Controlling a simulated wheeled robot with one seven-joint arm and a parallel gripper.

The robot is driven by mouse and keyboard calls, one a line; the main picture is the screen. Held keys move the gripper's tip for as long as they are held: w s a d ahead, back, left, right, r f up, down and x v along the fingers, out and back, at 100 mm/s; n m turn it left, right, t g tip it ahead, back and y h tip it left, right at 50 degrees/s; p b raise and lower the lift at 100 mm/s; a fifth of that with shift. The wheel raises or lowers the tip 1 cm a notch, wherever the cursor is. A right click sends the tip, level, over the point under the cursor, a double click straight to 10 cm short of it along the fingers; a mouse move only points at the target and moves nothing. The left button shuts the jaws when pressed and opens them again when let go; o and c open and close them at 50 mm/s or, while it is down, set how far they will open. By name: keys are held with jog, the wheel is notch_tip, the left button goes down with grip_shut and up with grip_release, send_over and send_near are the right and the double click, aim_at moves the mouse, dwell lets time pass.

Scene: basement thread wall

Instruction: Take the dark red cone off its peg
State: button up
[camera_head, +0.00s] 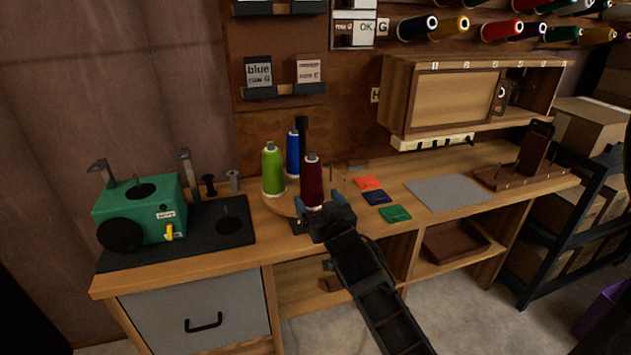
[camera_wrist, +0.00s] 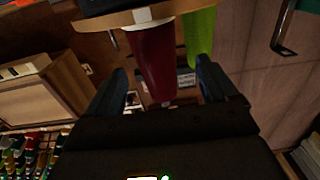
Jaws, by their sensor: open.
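The dark red cone (camera_head: 312,180) stands upright on a round wooden stand (camera_head: 276,203), at its near right side. A green cone (camera_head: 273,168) stands to its left and a blue cone (camera_head: 292,153) behind. My gripper (camera_head: 319,202) is open and empty, close in front of the dark red cone's lower part. In the wrist view, which is upside down, the dark red cone (camera_wrist: 153,55) lies between the two spread fingers (camera_wrist: 161,78). I see no finger touching it. The green cone (camera_wrist: 200,35) shows beside it. The peg inside the dark red cone is hidden.
A green machine (camera_head: 140,210) on a dark mat stands at the left. Coloured swatches (camera_head: 376,197) and a grey mat (camera_head: 447,193) lie to the right. A wooden cabinet (camera_head: 455,97) hangs above. A black post (camera_head: 302,135) rises among the cones.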

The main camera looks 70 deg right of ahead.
aim_at(310, 180)
jog(key=shift+w+d+r, duration=0.1)
jog(key=shift+d+r, duration=0.1)
jog(key=shift+d, duration=0.35)
jog(key=shift+w+d+r, duration=0.1)
jog(key=shift+d+r, duration=0.1)
jog(key=shift+d, duration=0.3)
jog(key=p+x, duration=0.1)
jog(key=x, duration=0.6)
jog(key=shift+w+a+p, duration=0.1)
jog(key=shift+w+p, duration=0.1)
jog(key=shift+p, duration=0.1)
jog(key=shift+c, duration=0.2)
jog(key=c, duration=1.1)
notch_tip(310, 180, up, 10)
jog(key=shift+p, duration=0.65)
